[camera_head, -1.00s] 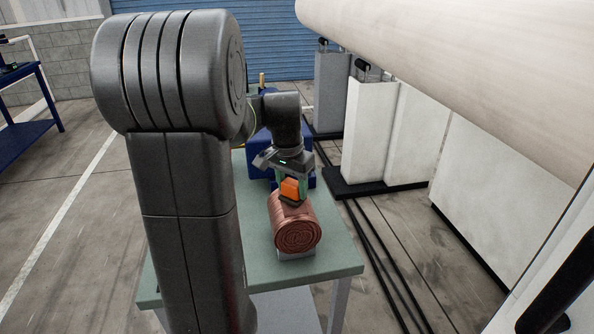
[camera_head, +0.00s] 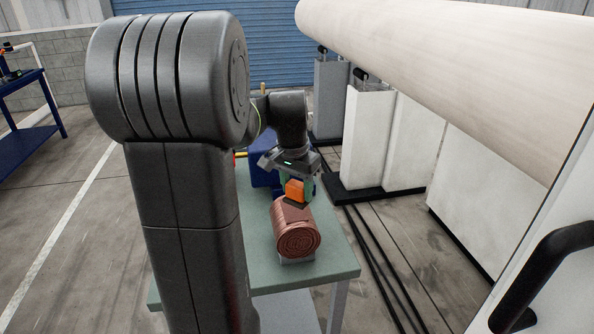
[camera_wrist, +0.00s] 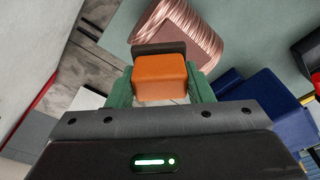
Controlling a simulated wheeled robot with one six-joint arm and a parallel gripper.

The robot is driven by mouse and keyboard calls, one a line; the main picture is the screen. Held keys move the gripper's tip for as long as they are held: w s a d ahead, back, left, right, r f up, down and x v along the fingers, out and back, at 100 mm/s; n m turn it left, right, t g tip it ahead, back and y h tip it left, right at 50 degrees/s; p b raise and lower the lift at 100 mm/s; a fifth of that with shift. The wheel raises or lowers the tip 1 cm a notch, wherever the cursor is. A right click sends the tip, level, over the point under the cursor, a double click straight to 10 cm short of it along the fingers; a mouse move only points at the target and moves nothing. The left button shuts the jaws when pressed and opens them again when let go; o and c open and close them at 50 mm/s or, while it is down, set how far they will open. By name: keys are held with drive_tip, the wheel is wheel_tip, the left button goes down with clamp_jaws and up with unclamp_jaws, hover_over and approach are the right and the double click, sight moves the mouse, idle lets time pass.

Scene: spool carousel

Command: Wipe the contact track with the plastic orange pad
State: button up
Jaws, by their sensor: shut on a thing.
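An orange pad (camera_head: 295,189) with a dark sole is held between the green fingers of my gripper (camera_head: 297,186). In the wrist view the orange block (camera_wrist: 160,78) sits between both fingers (camera_wrist: 160,90). A copper-coloured ridged cylinder (camera_head: 298,238), which looks like the contact track, lies on the table. The pad is over the cylinder's far top right part in the head view. The ridged cylinder (camera_wrist: 190,28) shows just beyond the pad's dark edge in the wrist view. I cannot tell whether the sole touches it. The pad hides part of its top.
The green-grey table (camera_head: 333,256) has bare room right of the cylinder. A blue box (camera_head: 263,165) stands behind, and shows in the wrist view (camera_wrist: 262,100). A large pale roll (camera_head: 450,70) and white cabinets (camera_head: 370,140) stand to the right. A black handle (camera_head: 545,270) is near front right.

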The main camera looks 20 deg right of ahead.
drive_tip(key=shift+r+p, duration=0.8)
drive_tip(key=shift+r, duration=0.55)
drive_tip(key=shift+w+f, duration=0.1)
drive_tip(key=shift+f, duration=0.05)
